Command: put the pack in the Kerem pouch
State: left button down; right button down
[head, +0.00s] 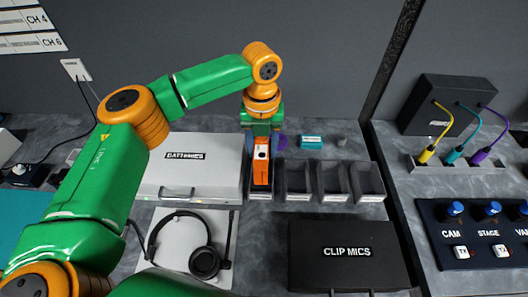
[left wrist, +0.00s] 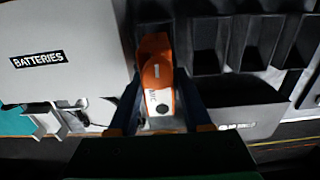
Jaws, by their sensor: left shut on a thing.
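My left gripper (head: 261,150) points down over the row of dark pouches, at its left end. It is shut on an orange pack (head: 261,172) with a pale top face; the pack also shows between the fingers in the left wrist view (left wrist: 157,75). The pack is over or in the leftmost pouch (head: 260,193); I cannot tell how deep. More dark pouches (head: 333,182) stand to its right. No name on any pouch is readable, so I cannot tell which is Kerem's. My right gripper is not in view.
A pale BATTERIES case (head: 195,177) stands close left of the pouches. A black CLIP MICS case (head: 348,255) and a headset (head: 203,260) lie nearer. A teal box (head: 311,142) and a purple item (head: 282,142) are behind. Control panels stand on the right.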

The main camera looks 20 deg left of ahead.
pick_arm(q)
jog(key=f, duration=0.1)
jog(key=f+p, duration=0.1)
jog(key=shift+w+d+f+p, duration=0.1)
jog(key=shift+d+f+p, duration=0.1)
jog(key=shift+f+p, duration=0.15)
jog(key=shift+f, duration=0.4)
jog(key=shift+f, duration=0.2)
jog(key=shift+f, duration=0.4)
jog(key=shift+c, duration=1.7)
grip_release()
jog(key=shift+r, duration=0.1)
notch_tip(320, 180, up, 13)
jog(key=shift+r+b, duration=0.1)
jog(key=shift+b, duration=1)
